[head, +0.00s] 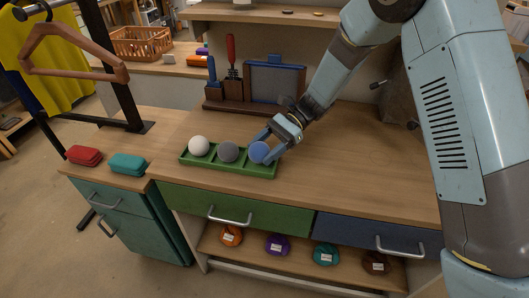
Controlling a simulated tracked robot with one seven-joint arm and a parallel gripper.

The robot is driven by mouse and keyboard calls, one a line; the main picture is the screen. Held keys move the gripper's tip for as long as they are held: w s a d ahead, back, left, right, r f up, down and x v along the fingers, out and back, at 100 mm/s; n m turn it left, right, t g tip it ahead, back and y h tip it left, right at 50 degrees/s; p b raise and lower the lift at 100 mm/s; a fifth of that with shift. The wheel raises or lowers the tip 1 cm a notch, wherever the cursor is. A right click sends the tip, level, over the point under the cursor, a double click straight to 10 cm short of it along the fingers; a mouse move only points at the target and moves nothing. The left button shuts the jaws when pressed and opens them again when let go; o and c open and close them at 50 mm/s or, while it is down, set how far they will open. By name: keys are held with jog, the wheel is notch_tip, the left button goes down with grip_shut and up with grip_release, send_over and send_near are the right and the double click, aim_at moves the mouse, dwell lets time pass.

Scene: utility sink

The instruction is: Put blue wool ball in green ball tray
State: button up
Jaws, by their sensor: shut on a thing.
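The green ball tray (232,168) lies on the wooden counter, near its front edge. A white ball (199,146) sits in its left part and a grey ball (229,152) in its middle. The blue wool ball (258,152) is at the tray's right part. My gripper (266,149) reaches in from the upper right and is shut on the blue ball, with its fingers around it. The ball appears in or just over the right compartment; whether it touches the tray floor is hidden.
Red (84,155) and teal (128,164) folded bundles lie left on the counter. A wooden rack (240,93) with tools stands behind the tray. A green drawer (232,210) is below it. The counter right of the tray is clear.

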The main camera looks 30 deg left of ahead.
jog(key=shift+f, duration=0.75)
jog(key=o, duration=0.8)
jog(key=shift+c, duration=0.2)
jog(key=v, duration=1.1)
jog(key=shift+w+d+r, duration=0.1)
jog(key=shift+w+r, duration=0.1)
jog(key=shift+w, duration=0.15)
jog(key=shift+w+d+r, duration=0.1)
